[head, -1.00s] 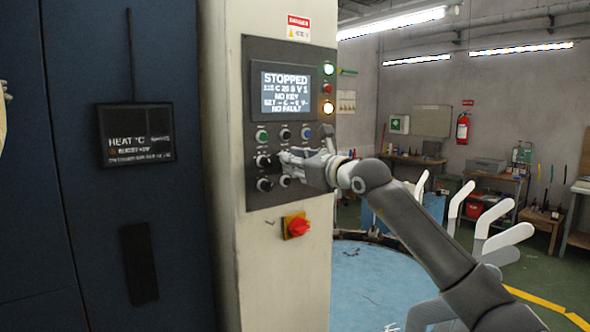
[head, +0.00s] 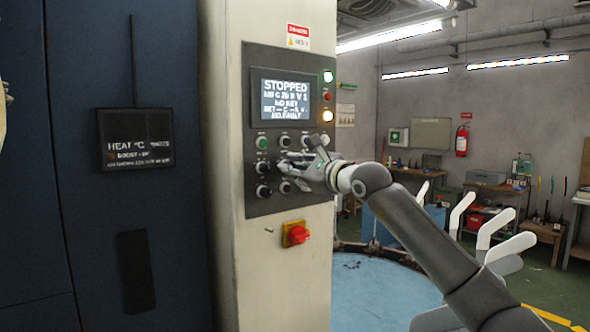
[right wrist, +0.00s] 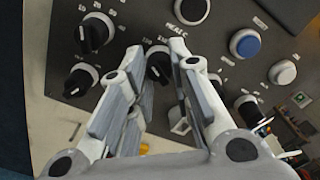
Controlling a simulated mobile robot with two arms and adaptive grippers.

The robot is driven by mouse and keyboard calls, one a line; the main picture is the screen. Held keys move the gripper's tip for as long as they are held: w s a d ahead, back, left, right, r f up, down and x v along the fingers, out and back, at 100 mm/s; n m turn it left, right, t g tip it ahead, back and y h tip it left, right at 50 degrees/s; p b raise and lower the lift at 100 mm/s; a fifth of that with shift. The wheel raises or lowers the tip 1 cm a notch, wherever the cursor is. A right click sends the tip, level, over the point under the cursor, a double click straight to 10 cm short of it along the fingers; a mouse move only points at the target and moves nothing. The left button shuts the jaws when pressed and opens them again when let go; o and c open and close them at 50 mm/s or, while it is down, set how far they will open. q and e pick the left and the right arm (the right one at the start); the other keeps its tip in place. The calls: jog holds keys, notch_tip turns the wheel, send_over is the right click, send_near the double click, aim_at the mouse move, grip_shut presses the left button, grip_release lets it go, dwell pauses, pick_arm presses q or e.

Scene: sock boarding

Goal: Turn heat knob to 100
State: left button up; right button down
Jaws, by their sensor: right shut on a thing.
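The heat knob (right wrist: 158,64) is a black pointer knob on the grey control panel (right wrist: 225,20), below a label that reads like "HEAT C" with small scale numbers around it. My right gripper (right wrist: 160,72) has its two grey fingers on either side of this knob and is shut on it. In the head view my right gripper (head: 290,165) reaches the panel (head: 322,128) from the right and hides the heat knob. At the left edge a sliver of grey, finger-like parts (head: 7,92) may be my left gripper; its jaws cannot be read.
Other black knobs (right wrist: 93,33) and round buttons, one blue (right wrist: 245,43), sit close around. The screen (head: 286,97) reads "STOPPED"; its smaller lines are blurred. A red switch (head: 297,234) is below the panel.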

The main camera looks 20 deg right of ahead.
jog(key=shift+f, duration=0.1)
jog(key=c, duration=1.3)
grip_release()
jog(key=v, duration=1.2)
